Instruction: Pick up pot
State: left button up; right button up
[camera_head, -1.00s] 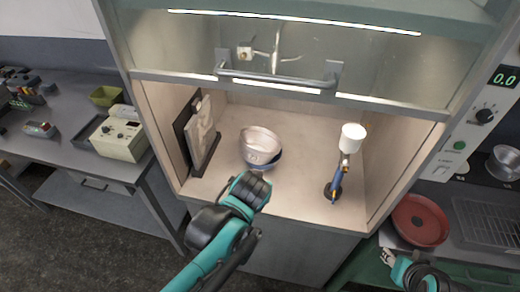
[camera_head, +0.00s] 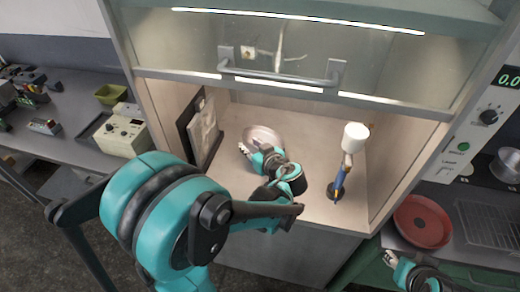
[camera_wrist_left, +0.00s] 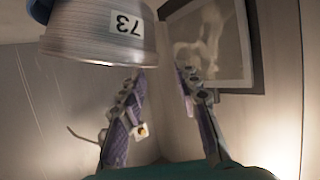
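The pot (camera_head: 265,134), a pale silver metal vessel, stands on the floor of the hood's open cabinet, left of centre. My left arm reaches in over its front and hides much of its lower part. In the left wrist view the pot (camera_wrist_left: 95,35) shows large at upper left with a "73" label, and the picture is upside down. My left gripper (camera_head: 243,149) is at the pot's left front side. Its fingers (camera_wrist_left: 160,74) are apart with nothing between them, and the pot is beside one finger; I cannot tell whether they touch.
A framed picture (camera_head: 204,135) leans at the cabinet's left wall, close to the left gripper. A stand with a white cup-like top (camera_head: 355,137) is on the right. The raised glass sash with its handle (camera_head: 280,80) hangs above. A red pan (camera_head: 424,222) lies outside, right.

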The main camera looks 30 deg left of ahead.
pick_arm(q)
jog(key=x, duration=0.2)
jog(key=b+x, duration=0.1)
jog(key=x, duration=0.3)
jog(key=shift+w+d+f+b, duration=0.15)
jog(key=shift+w+d+b, duration=0.1)
jog(key=shift+w+b, duration=0.1)
grip_shut()
